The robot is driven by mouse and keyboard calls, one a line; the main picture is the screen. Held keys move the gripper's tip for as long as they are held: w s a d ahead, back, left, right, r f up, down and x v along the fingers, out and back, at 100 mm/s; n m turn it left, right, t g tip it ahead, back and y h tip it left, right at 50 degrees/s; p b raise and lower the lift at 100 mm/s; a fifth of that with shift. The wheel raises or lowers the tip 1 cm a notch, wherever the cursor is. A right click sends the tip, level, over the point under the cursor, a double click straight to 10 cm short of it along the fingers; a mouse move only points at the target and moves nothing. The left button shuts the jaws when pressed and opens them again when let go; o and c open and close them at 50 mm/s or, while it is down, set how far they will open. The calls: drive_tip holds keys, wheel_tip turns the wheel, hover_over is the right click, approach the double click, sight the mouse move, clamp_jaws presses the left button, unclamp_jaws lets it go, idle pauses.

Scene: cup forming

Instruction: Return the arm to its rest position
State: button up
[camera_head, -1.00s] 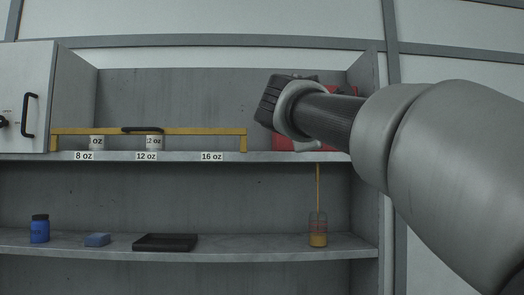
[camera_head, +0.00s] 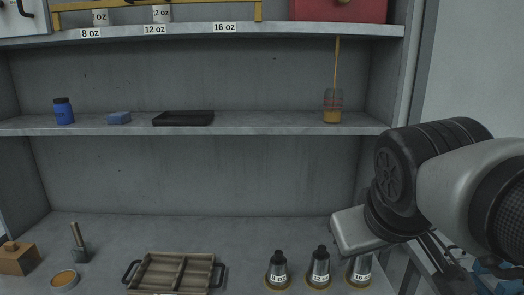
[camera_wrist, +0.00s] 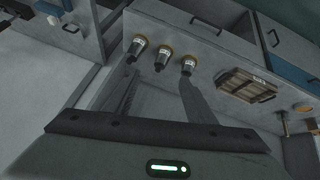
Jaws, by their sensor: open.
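My arm reaches in from the right edge of the head view. Its end is folded downward, and my gripper (camera_head: 440,262) hangs at the lower right, in front of the right side of the shelving. In the wrist view my gripper (camera_wrist: 160,92) shows two dark fingers standing apart with nothing between them. The fingers point toward the lower counter but stay clear of the things on it. Part of the hand is hidden behind my wrist in the head view.
Three metal forms, 8 oz (camera_head: 278,272), 12 oz (camera_head: 319,268) and 16 oz (camera_head: 359,272), stand on the lower counter beside my wrist. A wooden tray (camera_head: 172,258) lies left of them. A red box (camera_head: 330,10) sits on the top shelf.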

drive_tip(key=s+a+f+m+g+y, duration=0.1)
drive_tip(key=s+a+f+m, duration=0.15)
drive_tip(key=s+f, duration=0.35)
wheel_tip(320, 180, up, 13)
drive_tip(key=p, duration=1.3)
drive_tip(key=shift+w, duration=0.45)
